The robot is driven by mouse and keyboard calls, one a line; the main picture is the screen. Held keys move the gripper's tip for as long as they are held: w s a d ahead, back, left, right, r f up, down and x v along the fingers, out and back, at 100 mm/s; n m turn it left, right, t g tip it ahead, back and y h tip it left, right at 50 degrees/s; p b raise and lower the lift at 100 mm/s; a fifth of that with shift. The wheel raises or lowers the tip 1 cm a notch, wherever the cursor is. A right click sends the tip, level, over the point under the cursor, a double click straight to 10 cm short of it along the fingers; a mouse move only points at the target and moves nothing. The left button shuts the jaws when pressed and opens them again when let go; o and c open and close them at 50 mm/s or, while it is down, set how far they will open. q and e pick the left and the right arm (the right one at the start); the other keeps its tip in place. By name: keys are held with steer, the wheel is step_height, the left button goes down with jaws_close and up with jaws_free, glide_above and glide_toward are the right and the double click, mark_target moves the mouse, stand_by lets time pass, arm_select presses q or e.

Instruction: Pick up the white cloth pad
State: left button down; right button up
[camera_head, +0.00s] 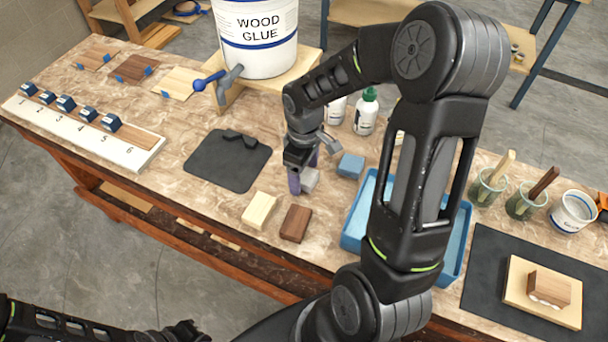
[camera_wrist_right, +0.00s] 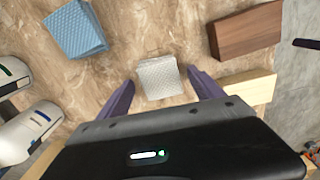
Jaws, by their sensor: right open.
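The white cloth pad (camera_head: 310,180) lies on the marbled bench top and looks light grey in the head view, partly hidden by my right gripper. In the right wrist view the pad (camera_wrist_right: 158,77) is a small textured square stack. My right gripper (camera_head: 304,172) points down at it with its purple fingers apart. In the right wrist view the gripper's fingers (camera_wrist_right: 160,82) stand to either side of the pad, with nothing held. Whether they touch it I cannot tell. Part of my left arm shows at the bottom left of the head view; its jaws cannot be made out.
A blue pad (camera_head: 351,165) lies just right of the white one. A pale wood block (camera_head: 259,210) and a dark wood block (camera_head: 296,223) lie in front. A blue tray (camera_head: 352,238) is to the right, partly behind my arm. A glue bucket (camera_head: 258,40) stands behind.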

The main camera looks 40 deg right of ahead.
mark_target(304, 175)
steer(key=shift+f, duration=0.3)
stand_by(0.4)
steer(key=c, duration=1.4)
step_height(304, 175, up, 10)
steer(key=shift+r+b, duration=0.1)
steer(key=shift+b, duration=0.4)
